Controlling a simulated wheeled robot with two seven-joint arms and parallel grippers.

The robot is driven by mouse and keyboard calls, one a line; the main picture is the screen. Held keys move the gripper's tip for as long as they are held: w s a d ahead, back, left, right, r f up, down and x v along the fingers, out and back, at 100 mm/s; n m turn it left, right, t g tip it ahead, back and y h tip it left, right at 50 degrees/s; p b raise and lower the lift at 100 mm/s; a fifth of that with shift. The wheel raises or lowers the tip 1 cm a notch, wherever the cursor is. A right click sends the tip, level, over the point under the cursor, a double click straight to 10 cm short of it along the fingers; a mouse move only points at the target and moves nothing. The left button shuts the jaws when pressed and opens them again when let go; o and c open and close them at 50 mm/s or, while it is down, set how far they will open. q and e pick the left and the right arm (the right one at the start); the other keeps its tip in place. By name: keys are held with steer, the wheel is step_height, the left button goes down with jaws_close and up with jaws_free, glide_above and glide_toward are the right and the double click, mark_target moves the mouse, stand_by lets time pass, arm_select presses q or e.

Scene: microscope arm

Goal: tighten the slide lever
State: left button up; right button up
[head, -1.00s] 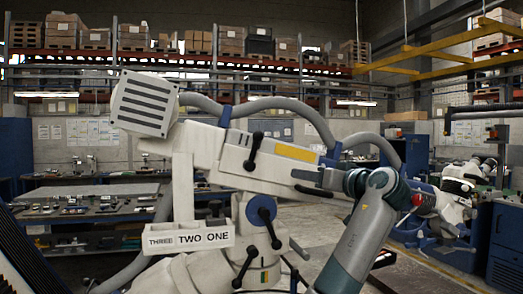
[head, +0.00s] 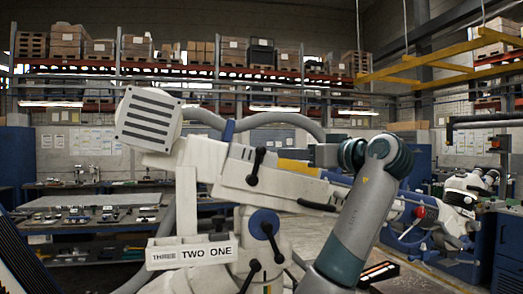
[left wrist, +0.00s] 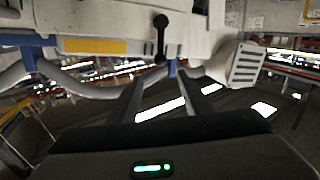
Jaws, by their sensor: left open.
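A white microscope arm (head: 215,165) with a striped grey end box (head: 148,120) fills the middle of the head view. A black lever (head: 255,166) stands nearly upright on its side, left of the yellow label (head: 297,167). Other black levers sit at the blue knob (head: 263,222), below it (head: 250,275) and along the arm's underside (head: 317,205). I cannot tell which is called the slide lever. The upright lever also shows in the upside-down left wrist view (left wrist: 160,38). My left gripper (left wrist: 160,78) is open and empty, fingers apart from the lever. My right gripper is not visible.
A white tray (head: 190,254) labelled THREE, TWO, ONE is in front of the column. Hoses (head: 285,122) loop behind the microscope arm. Workbenches (head: 95,210) stand at the left. A blue cabinet (head: 505,245) stands at the right.

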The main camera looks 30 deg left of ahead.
mark_target(264, 151)
arm_select(q)
steer(key=p+x, duration=0.7)
steer(key=x, duration=0.7)
steer(key=shift+a+r+p, duration=0.1)
steer(key=shift+r+p, duration=0.05)
steer(key=shift+p, duration=0.15)
steer(key=shift+p+x, duration=0.35)
steer(key=shift+x, duration=0.5)
steer(key=shift+c, duration=0.7)
jaws_close()
